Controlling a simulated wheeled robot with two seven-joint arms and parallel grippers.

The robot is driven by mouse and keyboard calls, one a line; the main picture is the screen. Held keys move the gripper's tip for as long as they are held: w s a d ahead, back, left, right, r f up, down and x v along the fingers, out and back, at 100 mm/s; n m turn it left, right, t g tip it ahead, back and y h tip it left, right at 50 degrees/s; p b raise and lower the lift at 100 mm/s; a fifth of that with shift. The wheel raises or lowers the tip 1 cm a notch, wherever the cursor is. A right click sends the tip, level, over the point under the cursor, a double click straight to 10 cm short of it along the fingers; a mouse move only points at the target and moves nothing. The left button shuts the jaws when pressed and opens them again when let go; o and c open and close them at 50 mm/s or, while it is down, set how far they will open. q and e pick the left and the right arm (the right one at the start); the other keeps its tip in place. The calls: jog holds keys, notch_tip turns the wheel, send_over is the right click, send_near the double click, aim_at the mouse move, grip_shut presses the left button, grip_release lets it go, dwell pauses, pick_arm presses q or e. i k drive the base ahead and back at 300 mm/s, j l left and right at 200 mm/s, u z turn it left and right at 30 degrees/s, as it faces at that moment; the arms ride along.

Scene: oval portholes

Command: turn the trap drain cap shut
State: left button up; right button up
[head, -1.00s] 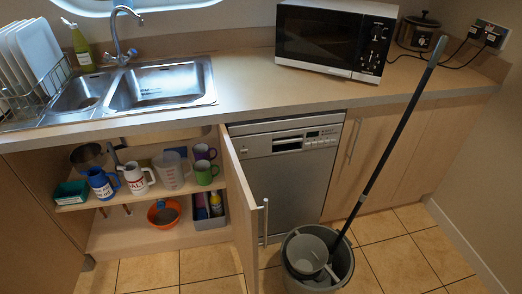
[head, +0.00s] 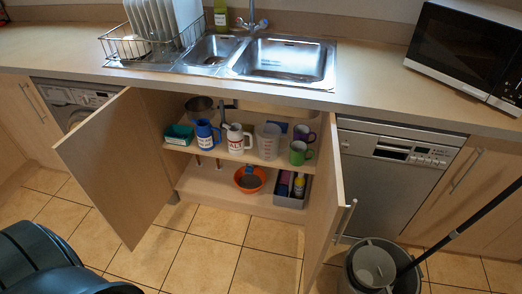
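The sink cupboard (head: 222,198) stands open below the sink, in the middle of the head view. A dark piece of pipe (head: 228,104) shows behind the things on its upper shelf. I cannot make out the trap's drain cap; mugs, a jug and the shelf block much of the cupboard's back. Neither of my grippers is in view.
The left door (head: 115,165) and right door (head: 325,200) stick out into the room. A blue mug (head: 206,134), a white mug (head: 236,138) and a clear jug (head: 267,141) crowd the shelf (head: 222,152). An orange bowl (head: 250,180) sits below. A grey mop bucket (head: 405,280) stands right.

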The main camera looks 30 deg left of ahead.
aim_at(249, 170)
jog(key=k+j+u, duration=0.25)
jog(key=j, duration=0.4)
jog(key=k+j+u, duration=0.1)
jog(key=k+j, duration=0.2)
jog(key=k+j+u, duration=0.1)
jog(key=j, duration=0.3)
jog(key=i+l+u, duration=0.1)
jog(key=l, duration=0.3)
jog(key=i+l+u, duration=0.15)
jog(key=l, duration=0.2)
jog(key=i+l+u, duration=0.1)
jog(key=l, duration=0.3)
jog(key=i+l+u, duration=0.15)
jog(key=l, duration=0.25)
jog(key=k, duration=0.05)
